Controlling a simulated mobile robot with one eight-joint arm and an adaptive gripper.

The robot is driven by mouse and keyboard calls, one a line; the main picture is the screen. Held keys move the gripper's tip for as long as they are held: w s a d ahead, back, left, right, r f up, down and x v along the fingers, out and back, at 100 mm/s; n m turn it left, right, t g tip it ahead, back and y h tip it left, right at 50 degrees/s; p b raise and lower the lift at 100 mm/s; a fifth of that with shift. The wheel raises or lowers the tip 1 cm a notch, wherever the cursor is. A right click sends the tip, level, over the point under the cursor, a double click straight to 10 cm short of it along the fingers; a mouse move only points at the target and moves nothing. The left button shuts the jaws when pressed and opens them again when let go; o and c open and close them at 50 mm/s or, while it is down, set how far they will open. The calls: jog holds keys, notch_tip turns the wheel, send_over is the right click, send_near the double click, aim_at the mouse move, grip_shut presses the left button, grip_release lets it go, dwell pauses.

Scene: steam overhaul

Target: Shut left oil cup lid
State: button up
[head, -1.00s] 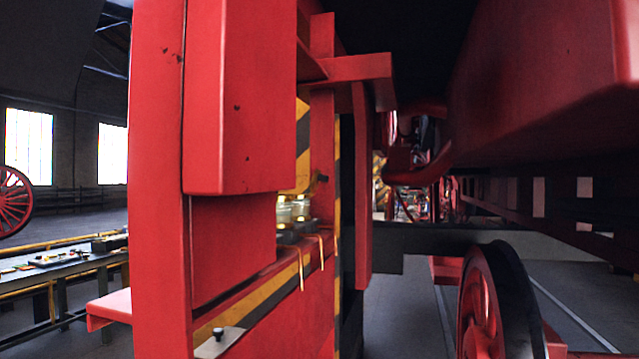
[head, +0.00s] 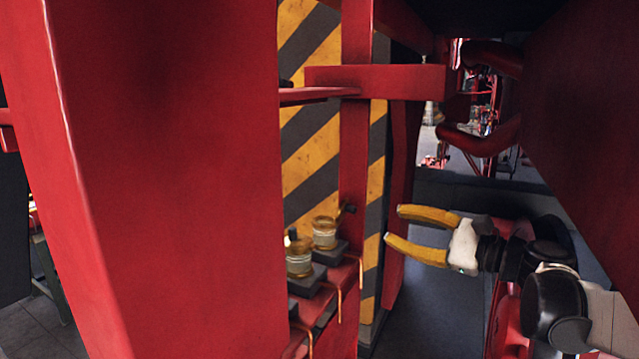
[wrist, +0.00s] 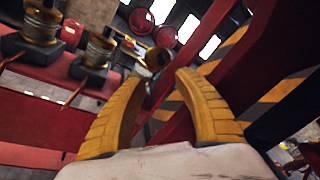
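Two brass-and-glass oil cups stand side by side on dark blocks on a red ledge: a nearer one (head: 299,259) and a farther one (head: 324,233). In the wrist view they are on the left, one cup (wrist: 40,26) at the edge and the other (wrist: 99,47) nearer my fingers. A brass, round lid-like part with a dark end (wrist: 157,59) sticks out beside that second cup, seemingly swung open. In the head view, a dark knob (head: 347,209) shows there. My gripper (head: 392,224) is open and empty, right of the cups, its fingers pointing toward them.
A big red frame post (head: 160,180) fills the left of the head view. A red crossbar (head: 380,82) passes above the cups. A yellow-black striped panel (head: 312,150) stands behind them. Thin copper pipes (head: 338,303) hang from the ledge.

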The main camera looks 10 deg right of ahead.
aim_at(355, 211)
jog(key=x, duration=0.3)
jog(key=p+x, duration=0.1)
jog(key=x, duration=0.6)
jog(key=shift+w+a+r, duration=0.25)
jog(key=shift+a+r, duration=0.05)
grip_shut()
